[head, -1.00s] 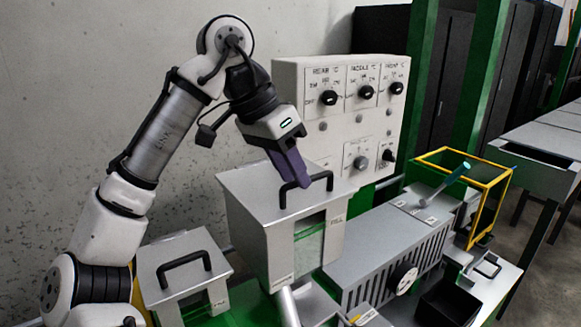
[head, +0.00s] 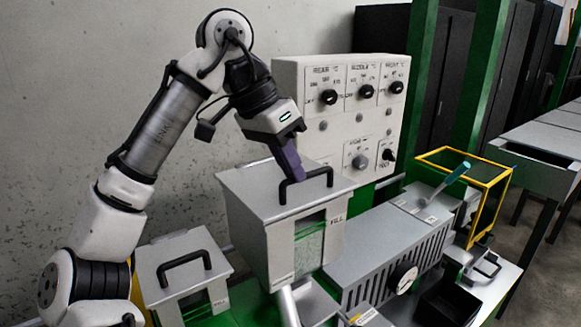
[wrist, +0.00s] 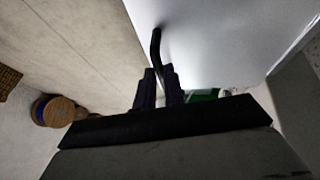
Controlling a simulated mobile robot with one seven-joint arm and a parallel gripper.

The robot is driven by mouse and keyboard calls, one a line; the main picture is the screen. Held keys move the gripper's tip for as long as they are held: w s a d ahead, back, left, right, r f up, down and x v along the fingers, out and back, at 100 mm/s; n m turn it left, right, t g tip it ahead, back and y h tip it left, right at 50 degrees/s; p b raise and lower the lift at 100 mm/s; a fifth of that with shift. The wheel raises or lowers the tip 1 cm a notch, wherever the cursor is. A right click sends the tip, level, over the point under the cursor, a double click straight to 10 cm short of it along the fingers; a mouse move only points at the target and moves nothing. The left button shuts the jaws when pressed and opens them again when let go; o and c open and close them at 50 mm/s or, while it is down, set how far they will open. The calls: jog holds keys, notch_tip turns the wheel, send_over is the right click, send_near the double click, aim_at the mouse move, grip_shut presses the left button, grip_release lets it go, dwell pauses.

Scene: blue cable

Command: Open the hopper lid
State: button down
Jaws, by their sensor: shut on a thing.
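The hopper (head: 295,250) is a grey box with a window in its front, in the middle of the head view. Its flat grey lid (head: 250,188) lies level on top and looks closed. A black arched handle (head: 318,175) stands on the lid. My gripper (head: 294,176), with dark purple fingers, reaches down from the upper left and is shut on the left part of the handle. In the wrist view the handle (wrist: 156,48) runs between the two fingers (wrist: 158,90), beside the pale lid surface (wrist: 215,40). The fingers hide part of the handle.
A smaller grey box with a black handle (head: 185,262) stands at the lower left. A control panel with black knobs (head: 340,110) rises behind the hopper. A slotted grey housing (head: 390,265) and a yellow-framed guard (head: 490,195) are to the right. Space above the lid is open.

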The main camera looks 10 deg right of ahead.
jog(key=w+a+r, duration=0.4)
jog(key=w+r, duration=0.6)
jog(key=shift+w+a, duration=0.15)
jog(key=shift+a, duration=0.2)
jog(key=shift+r, duration=0.1)
dwell(0.3)
jog(key=c, duration=1.9)
grip_release()
jog(key=o, duration=0.4)
jog(key=shift+w, duration=0.4)
jog(key=shift+s+d, duration=0.1)
jog(key=shift+s, duration=0.1)
